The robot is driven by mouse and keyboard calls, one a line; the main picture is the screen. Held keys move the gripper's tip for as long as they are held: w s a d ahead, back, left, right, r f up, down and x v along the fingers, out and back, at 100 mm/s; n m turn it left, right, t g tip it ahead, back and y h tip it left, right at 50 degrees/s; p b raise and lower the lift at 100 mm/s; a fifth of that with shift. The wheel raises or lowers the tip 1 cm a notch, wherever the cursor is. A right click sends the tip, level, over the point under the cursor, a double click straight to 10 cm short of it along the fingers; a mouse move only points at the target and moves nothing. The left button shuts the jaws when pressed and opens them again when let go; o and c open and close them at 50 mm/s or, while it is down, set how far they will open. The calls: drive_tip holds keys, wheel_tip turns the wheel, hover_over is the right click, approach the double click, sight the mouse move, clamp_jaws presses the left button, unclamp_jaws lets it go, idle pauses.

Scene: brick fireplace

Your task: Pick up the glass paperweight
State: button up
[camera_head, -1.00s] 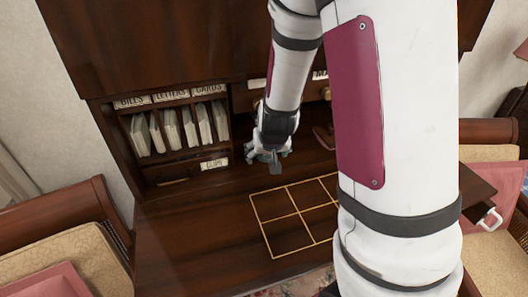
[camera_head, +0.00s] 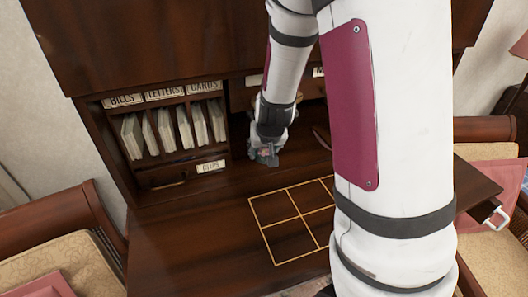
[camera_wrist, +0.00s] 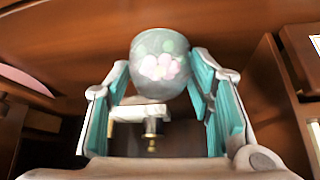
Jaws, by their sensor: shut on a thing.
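The glass paperweight (camera_wrist: 160,62) is a clear rounded piece with pink and green flower shapes inside. In the wrist view it sits between the teal pads of my gripper (camera_wrist: 160,85), which is shut on it. In the head view my gripper (camera_head: 265,152) is over the back of the desk surface, right of the "CLIPS" drawer. The paperweight shows there only as a small greyish, pinkish patch at the fingertips. I cannot tell whether it touches the desk.
The desk (camera_head: 190,235) has a yellow grid (camera_head: 262,227) marked on its clear front area. Pigeonholes (camera_head: 128,170) labelled BILLS, LETTERS and CARDS hold envelopes at the back left. The CLIPS drawer (camera_head: 165,179) lies below them. Padded chairs (camera_head: 50,235) stand at both sides.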

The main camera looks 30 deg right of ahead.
drive_tip(key=shift+r, duration=0.2)
drive_tip(key=shift+r+p, duration=0.45)
drive_tip(key=shift+p, duration=0.15)
drive_tip(key=s+a+p, duration=0.1)
drive_tip(key=s+p, duration=0.1)
drive_tip(key=s, duration=0.2)
drive_tip(key=s+a+p, duration=0.1)
drive_tip(key=s+a, duration=0.1)
drive_tip(key=s, duration=0.2)
drive_tip(key=s+a+p, duration=0.2)
drive_tip(key=s, duration=0.2)
drive_tip(key=shift+s+a+r+p, duration=0.1)
drive_tip(key=shift+s+r+p, duration=0.05)
drive_tip(key=shift+s+p, duration=0.2)
wheel_tip(320, 180, up, 13)
drive_tip(key=p, duration=0.3)
drive_tip(key=shift+w+r+p, duration=0.15)
drive_tip(key=shift+w+p, duration=0.25)
drive_tip(key=shift+w, duration=0.05)
